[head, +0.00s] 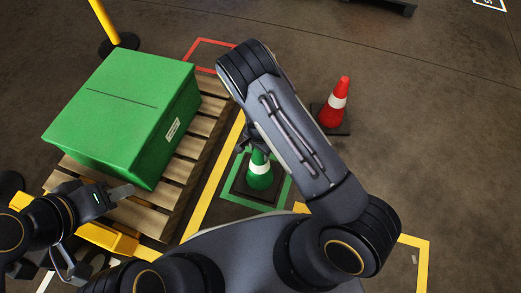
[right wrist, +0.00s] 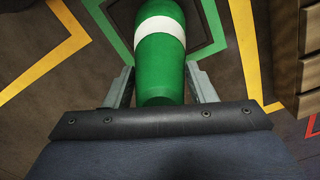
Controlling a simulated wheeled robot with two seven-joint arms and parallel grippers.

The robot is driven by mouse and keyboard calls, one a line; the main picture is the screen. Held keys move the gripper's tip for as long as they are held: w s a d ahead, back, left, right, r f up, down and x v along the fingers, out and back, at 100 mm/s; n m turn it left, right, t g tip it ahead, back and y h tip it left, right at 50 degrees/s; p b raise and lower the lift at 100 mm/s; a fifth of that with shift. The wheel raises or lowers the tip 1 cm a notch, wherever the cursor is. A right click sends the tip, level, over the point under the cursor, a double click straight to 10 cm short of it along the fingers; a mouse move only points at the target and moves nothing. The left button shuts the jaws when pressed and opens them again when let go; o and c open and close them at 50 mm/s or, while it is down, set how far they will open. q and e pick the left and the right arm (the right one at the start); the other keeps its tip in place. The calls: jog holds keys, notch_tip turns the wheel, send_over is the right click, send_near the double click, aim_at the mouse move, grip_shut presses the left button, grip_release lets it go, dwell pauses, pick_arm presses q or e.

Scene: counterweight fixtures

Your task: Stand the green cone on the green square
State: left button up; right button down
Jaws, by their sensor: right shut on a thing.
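The green cone (head: 260,176) with a white band stands upright in the head view, its dark base inside the green square (head: 287,191) outlined on the floor. I cannot tell if the base touches the floor. My right gripper (head: 254,143) is at the cone's top, partly hidden by my arm. In the right wrist view, the gripper (right wrist: 161,88) has its fingers on either side of the cone (right wrist: 160,72), shut on it, and part of the green square (right wrist: 108,30) shows beyond. My left gripper (head: 98,230) is open and empty at the lower left.
A green box (head: 125,115) sits on a wooden pallet (head: 185,165) left of the cone. A red cone (head: 334,103) stands at the right, apart from the green one. A red floor outline (head: 205,41) lies behind the pallet. A yellow post (head: 105,20) stands at the far left.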

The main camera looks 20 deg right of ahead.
jog(key=c, duration=0.6)
grip_release()
jog(key=shift+f, duration=0.1)
